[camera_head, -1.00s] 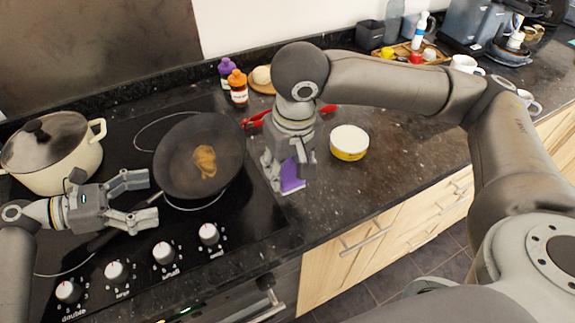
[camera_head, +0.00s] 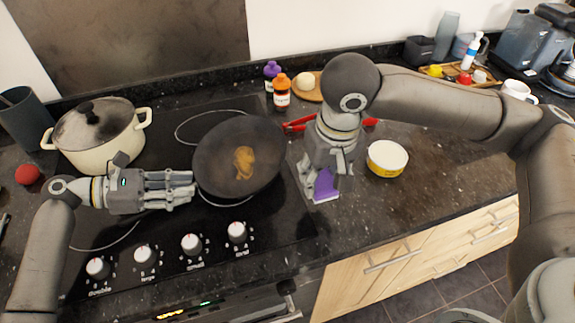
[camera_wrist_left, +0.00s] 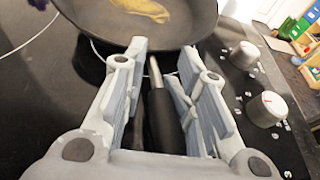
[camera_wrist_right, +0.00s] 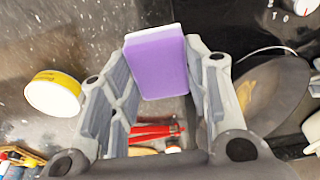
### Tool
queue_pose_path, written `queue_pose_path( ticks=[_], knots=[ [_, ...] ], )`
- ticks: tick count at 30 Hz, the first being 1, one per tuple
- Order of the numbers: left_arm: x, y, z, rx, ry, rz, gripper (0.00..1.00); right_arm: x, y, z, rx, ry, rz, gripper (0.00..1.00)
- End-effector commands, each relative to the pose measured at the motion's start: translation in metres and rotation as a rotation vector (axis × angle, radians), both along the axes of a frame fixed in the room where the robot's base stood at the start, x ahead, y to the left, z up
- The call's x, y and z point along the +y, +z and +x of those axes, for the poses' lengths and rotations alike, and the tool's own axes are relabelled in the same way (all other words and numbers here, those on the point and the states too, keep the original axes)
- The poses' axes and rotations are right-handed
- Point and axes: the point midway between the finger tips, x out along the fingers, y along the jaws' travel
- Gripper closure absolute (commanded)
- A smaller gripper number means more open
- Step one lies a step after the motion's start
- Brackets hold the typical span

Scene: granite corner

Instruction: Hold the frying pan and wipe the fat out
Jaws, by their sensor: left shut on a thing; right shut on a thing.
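The dark frying pan (camera_head: 212,165) sits on the black hob with a brownish-yellow fat patch (camera_head: 244,163) in its middle. My left gripper (camera_head: 192,187) is shut on the pan's handle, at the pan's left side; the black handle (camera_wrist_left: 165,122) runs between its fingers in the left wrist view. My right gripper (camera_head: 325,180) is shut on a purple sponge (camera_head: 325,186) with a white layer. It is over the counter right of the pan, apart from it. The sponge (camera_wrist_right: 158,65) is between the fingertips in the right wrist view.
A cream pot (camera_head: 95,150) with a dark lid stands behind my left gripper. A yellow-and-white tub (camera_head: 387,159) and something red-handled (camera_head: 297,125) are near my right gripper. An orange-capped bottle (camera_head: 281,95) stands behind the pan. Knobs (camera_head: 191,243) line the hob's front.

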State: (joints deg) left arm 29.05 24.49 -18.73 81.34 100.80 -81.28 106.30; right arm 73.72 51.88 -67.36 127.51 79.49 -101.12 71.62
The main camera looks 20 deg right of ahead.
Motion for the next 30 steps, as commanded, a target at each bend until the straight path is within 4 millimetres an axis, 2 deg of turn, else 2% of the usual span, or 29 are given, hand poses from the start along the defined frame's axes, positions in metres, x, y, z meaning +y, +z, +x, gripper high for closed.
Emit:
queue_pose_path(
  ticks=[20,26,30],
  knots=[
    [0.0,0.0,-0.001,0.001,-0.002,-0.001,0.87,0.001,0.0,0.001,-0.001,0.002,-0.001,0.69],
    [-0.001,0.0,-0.001,0.0,-0.002,-0.001,0.87,0.019,0.008,0.019,-0.015,0.017,-0.025,0.69],
    [0.0,0.0,0.0,0.0,-0.002,-0.002,0.87,0.044,0.016,0.044,-0.034,0.032,-0.067,0.69]
  ],
)
